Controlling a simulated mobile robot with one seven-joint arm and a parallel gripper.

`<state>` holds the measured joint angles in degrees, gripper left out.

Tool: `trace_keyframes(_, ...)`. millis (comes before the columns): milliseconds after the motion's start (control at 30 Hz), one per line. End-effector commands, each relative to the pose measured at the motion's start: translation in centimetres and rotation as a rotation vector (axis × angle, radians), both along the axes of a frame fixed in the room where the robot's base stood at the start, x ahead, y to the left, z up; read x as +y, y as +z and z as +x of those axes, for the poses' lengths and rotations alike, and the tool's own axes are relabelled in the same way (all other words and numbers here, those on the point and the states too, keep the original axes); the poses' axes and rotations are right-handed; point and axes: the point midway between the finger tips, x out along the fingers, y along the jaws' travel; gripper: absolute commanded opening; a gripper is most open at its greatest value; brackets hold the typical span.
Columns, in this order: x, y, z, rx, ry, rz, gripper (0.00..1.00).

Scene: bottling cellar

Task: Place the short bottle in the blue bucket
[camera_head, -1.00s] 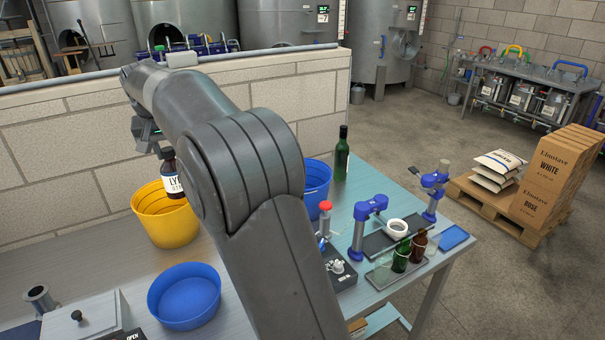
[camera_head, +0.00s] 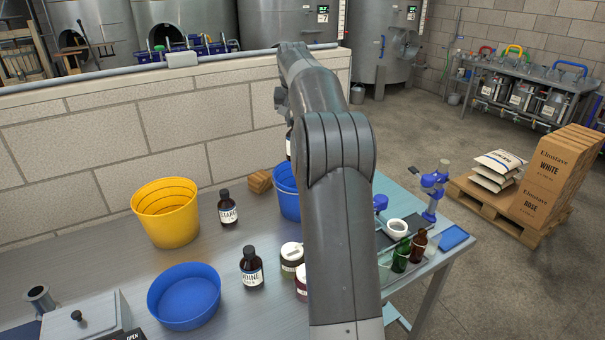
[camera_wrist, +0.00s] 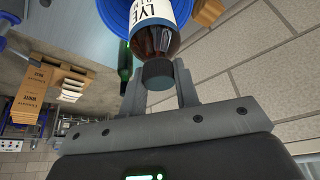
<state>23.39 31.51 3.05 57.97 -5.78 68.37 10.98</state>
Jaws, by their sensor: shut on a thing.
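My gripper (camera_wrist: 160,84) is shut on a brown bottle (camera_wrist: 156,38) with a white "LYE" label and a black cap. The fingers grip it at the cap and neck end. The blue bucket (camera_head: 287,192) stands on the table, partly hidden behind my arm in the head view. In the wrist view the blue bucket (camera_wrist: 114,14) shows just beyond the bottle. A sliver of the bottle (camera_head: 289,146) shows above the bucket in the head view; my arm hides the gripper there. I cannot tell whether the bottle's base is inside the rim.
A yellow bucket (camera_head: 166,215) and a low blue basin (camera_head: 184,298) stand to the left. Two brown bottles (camera_head: 228,209) (camera_head: 251,270), a jar (camera_head: 291,260) and a wooden piece (camera_head: 259,182) are near the bucket. A green bottle (camera_wrist: 125,60) shows in the wrist view. A block wall runs behind.

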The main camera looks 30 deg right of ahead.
Motion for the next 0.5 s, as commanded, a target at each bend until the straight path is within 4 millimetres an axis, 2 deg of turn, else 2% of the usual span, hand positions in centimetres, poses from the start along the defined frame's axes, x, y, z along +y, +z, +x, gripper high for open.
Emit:
trace_keyframes(67, -1.4, 0.0, -0.4, -0.002, -0.014, 0.001, 0.0)
trace_keyframes(300, -0.9, -3.4, -0.3, 0.002, -0.009, 0.001, 0.0)
trace_keyframes(500, -1.0, -5.5, -0.3, 0.0, -0.009, 0.0, 0.0)
